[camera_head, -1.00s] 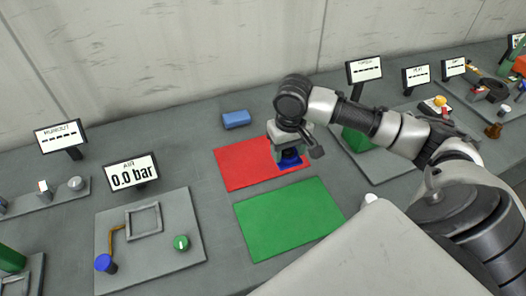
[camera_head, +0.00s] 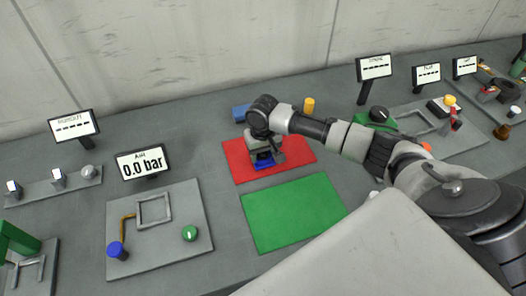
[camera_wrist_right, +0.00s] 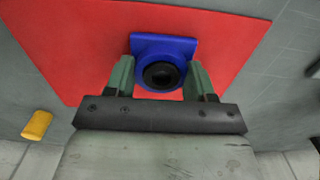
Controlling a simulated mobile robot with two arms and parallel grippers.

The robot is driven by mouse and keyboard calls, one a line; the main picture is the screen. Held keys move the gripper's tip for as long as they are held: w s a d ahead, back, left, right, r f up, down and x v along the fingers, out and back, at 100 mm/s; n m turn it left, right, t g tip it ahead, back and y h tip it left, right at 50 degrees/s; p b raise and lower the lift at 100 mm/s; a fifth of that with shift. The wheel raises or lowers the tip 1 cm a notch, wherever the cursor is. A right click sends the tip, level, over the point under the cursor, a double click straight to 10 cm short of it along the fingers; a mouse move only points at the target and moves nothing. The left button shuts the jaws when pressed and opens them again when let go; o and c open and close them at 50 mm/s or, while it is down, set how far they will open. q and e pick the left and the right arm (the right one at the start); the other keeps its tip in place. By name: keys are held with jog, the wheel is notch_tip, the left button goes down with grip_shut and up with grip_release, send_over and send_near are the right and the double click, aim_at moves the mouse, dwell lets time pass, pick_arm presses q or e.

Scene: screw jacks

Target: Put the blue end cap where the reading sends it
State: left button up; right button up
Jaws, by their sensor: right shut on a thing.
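The blue end cap (camera_head: 264,164), a blue block with a dark round opening, is at my right gripper (camera_head: 262,153) over the red mat (camera_head: 300,150). In the right wrist view the cap (camera_wrist_right: 163,44) sits between the two green fingers of the right gripper (camera_wrist_right: 161,77), which is shut on it. I cannot tell whether the cap touches the mat. A green mat (camera_head: 292,214) lies in front of the red one, with nothing on it. My left gripper is not in view.
A blue block (camera_head: 240,112) and a yellow cylinder (camera_head: 308,105) stand behind the red mat. A grey plate (camera_head: 170,245) with a blue knob (camera_head: 115,250) and green dial (camera_head: 189,233) lies left. Other displays, such as the far-right one (camera_head: 464,66), show dashes.

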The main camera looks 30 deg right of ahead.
jog(key=shift+f, duration=0.1)
jog(key=o, duration=1.1)
notch_tip(320, 180, up, 12)
jog(key=b, duration=0.1)
dwell(0.3)
